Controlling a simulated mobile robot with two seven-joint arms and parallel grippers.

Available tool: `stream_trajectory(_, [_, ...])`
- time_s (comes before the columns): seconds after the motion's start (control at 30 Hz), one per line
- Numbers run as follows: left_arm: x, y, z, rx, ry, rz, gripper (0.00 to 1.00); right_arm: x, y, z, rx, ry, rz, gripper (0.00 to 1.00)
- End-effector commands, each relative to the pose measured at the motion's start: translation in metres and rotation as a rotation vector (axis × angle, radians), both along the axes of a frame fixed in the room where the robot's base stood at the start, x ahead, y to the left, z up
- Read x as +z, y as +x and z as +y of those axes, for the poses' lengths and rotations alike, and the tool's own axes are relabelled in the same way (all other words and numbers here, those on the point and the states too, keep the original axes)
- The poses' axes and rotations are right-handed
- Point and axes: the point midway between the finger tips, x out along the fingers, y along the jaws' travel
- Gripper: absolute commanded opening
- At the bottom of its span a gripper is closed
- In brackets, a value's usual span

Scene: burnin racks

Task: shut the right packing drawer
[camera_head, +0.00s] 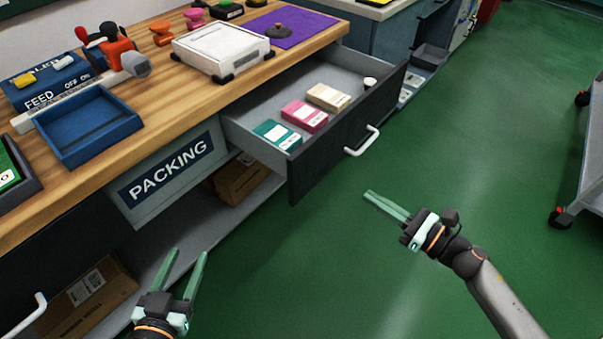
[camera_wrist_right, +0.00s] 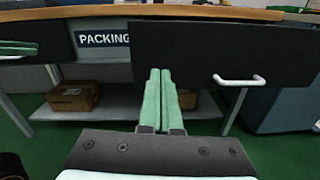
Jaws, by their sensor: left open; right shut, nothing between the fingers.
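The right packing drawer (camera_head: 333,156) is pulled out from under the wooden bench in the head view, with its dark front and white bar handle (camera_head: 362,141) facing the aisle. Inside lie a teal box (camera_head: 277,135), a pink box (camera_head: 304,115), a beige box (camera_head: 328,96) and a small white-topped item (camera_head: 370,82). My right gripper (camera_head: 386,206) is shut and empty, apart from the drawer front. In the right wrist view the drawer front (camera_wrist_right: 200,55) and its handle (camera_wrist_right: 239,80) are ahead of the shut fingers (camera_wrist_right: 159,100). My left gripper (camera_head: 190,265) is open and empty near the lower shelf.
The bench top (camera_head: 165,95) holds a blue tray (camera_head: 88,128), a white scale (camera_head: 221,48) and a purple mat (camera_head: 283,28). Cardboard boxes (camera_head: 85,298) stand on the shelf below. A grey cart (camera_head: 585,190) is at the right. Green floor between is clear.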

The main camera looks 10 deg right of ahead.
Motion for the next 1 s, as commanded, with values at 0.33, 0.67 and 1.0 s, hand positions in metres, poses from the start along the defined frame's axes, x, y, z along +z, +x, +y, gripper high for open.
stream_trajectory(0.33, [-0.002, 0.000, -0.001, -0.001, 0.000, -0.004, 0.55, -0.003, 0.021, 0.017, 0.028, -0.073, -0.051, 0.00])
stream_trajectory(0.67, [-0.010, -0.002, 0.000, 0.001, 0.000, 0.026, 0.55, -0.003, 0.074, 0.058, 0.026, -0.070, -0.049, 0.00])
stream_trajectory(1.0, [-0.011, -0.002, 0.000, 0.001, 0.001, 0.029, 0.55, -0.004, 0.107, 0.084, 0.025, -0.069, -0.045, 0.00])
